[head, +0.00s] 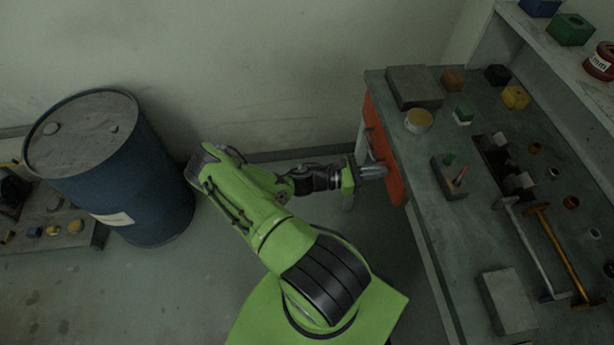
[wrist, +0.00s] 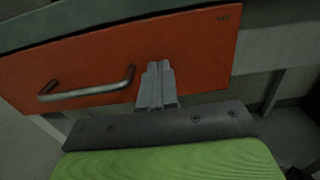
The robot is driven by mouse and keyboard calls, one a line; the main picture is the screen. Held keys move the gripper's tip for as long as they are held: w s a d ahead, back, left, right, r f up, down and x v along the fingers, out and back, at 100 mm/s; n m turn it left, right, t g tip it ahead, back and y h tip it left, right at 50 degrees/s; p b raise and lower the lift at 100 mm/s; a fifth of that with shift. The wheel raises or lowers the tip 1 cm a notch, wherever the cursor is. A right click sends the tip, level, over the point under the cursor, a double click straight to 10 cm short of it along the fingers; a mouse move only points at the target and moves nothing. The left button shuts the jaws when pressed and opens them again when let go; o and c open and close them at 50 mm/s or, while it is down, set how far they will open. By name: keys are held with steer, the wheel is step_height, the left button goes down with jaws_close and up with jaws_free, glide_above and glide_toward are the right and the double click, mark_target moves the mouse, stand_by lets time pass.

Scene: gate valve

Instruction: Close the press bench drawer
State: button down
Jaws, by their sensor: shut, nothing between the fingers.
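The press bench drawer has an orange-red front (head: 382,152) at the left side of the bench in the head view. In the wrist view the orange front (wrist: 200,50) fills the upper middle, with a grey bar handle (wrist: 90,88) left of my fingers. My gripper (head: 382,171) is shut and empty, its fingertips at the drawer front. In the wrist view my gripper (wrist: 158,66) points at the front, to the right of the handle. The fingertips look against or very near the panel; I cannot tell if they touch. The front appears close to the bench edge.
The bench top (head: 440,230) holds blocks, a yellow-topped tin (head: 418,121), a small tool holder (head: 450,178) and two T-handled tools (head: 556,250). A blue drum (head: 115,165) stands at left. The floor between drum and bench is clear around my arm.

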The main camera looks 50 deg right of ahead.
mark_target(385, 180)
steer(key=x, duration=0.3)
steer(key=shift+s+d+r, duration=0.1)
stand_by(0.3)
steer(key=shift+r, duration=0.1)
steer(key=v, duration=1.4)
steer(key=shift+p, duration=0.4)
steer(key=shift+w, duration=0.2)
